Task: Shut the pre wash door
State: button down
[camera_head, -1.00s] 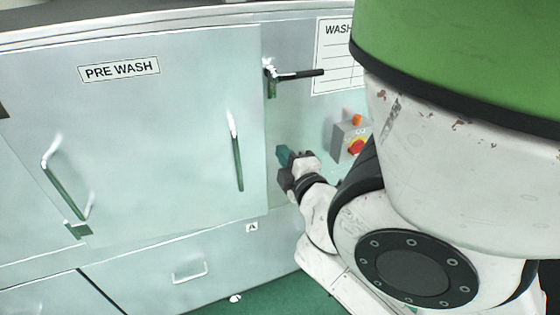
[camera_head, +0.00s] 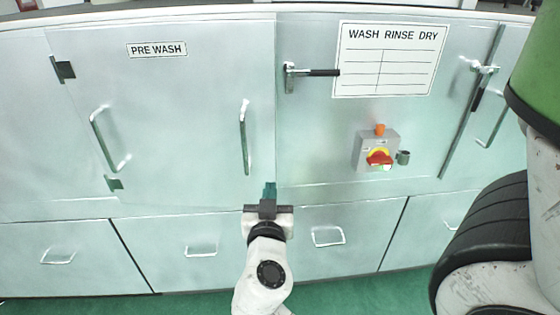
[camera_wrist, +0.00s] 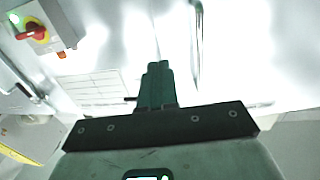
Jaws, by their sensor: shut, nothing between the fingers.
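The pre wash door (camera_head: 180,110) is a pale metal panel labelled PRE WASH, with dark hinges on its left side. A vertical bar handle (camera_head: 244,138) is near its right edge. The door looks nearly flush with the front; I cannot tell whether a small gap remains. The latch (camera_head: 312,72) right of its edge has its black lever pointing right, away from the door. My gripper (camera_head: 269,189) is shut and empty, in front of the door's lower right corner; contact cannot be told. In the wrist view the closed fingertips (camera_wrist: 157,72) show beside the bar handle (camera_wrist: 197,45).
A WASH RINSE DRY sign (camera_head: 389,60) and a switch box (camera_head: 377,150) with a red knob are on the panel to the right. Lower panels with handles (camera_head: 328,237) run beneath. The green floor (camera_head: 190,284) shows in front. My arm covers the right side.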

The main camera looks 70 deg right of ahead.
aim_at(274, 152)
jog(key=p+x, duration=0.4)
jog(key=x, duration=0.7)
jog(key=shift+w+d+r, duration=0.1)
jog(key=shift+d+r, duration=0.05)
jog(key=shift+d, duration=0.25)
jog(key=shift+w+d+p, duration=0.2)
jog(key=shift+d+p, duration=0.15)
jog(key=shift+d, duration=0.3)
